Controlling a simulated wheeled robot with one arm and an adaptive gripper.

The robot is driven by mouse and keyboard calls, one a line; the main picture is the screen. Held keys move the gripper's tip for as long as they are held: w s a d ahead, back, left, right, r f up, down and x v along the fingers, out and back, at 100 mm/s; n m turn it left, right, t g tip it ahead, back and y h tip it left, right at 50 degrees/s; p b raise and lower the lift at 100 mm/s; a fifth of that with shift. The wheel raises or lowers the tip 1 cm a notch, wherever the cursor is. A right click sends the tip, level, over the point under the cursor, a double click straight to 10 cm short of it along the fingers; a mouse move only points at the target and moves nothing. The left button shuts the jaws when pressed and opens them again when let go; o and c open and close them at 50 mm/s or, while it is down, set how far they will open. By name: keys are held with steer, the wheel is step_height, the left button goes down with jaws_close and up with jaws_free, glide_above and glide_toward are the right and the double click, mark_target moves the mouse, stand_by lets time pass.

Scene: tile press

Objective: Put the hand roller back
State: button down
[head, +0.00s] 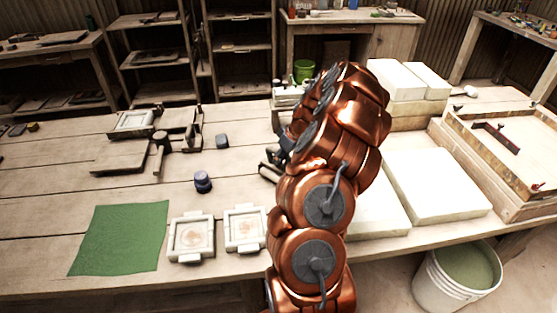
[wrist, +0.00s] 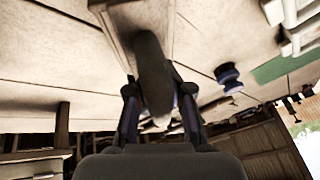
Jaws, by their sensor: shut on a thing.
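My gripper (head: 281,150) is over the middle of the workbench in the head view, partly hidden by my copper arm. In the wrist view my gripper (wrist: 160,100) is shut on a dark, rounded, elongated part, which I take to be the hand roller's handle (wrist: 154,70). The far end of the held piece meets or overlaps a grey-brown wooden block (wrist: 135,18); I cannot tell whether they touch. In the head view the roller is mostly hidden behind my arm.
A wooden press (head: 160,143) stands left on the bench (head: 50,187). A dark blue jar (head: 203,182), a green cloth (head: 120,238) and two framed tiles (head: 192,238) lie in front. White slabs (head: 435,183) and a wooden tray (head: 500,190) fill the right. A bucket (head: 455,285) is on the floor.

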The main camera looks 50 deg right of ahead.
steer(key=shift+f+b, duration=0.55)
steer(key=shift+f, duration=0.15)
stand_by(0.5)
steer(key=c, duration=1)
jaws_free()
steer(key=shift+o, duration=0.2)
steer(key=v, duration=1.2)
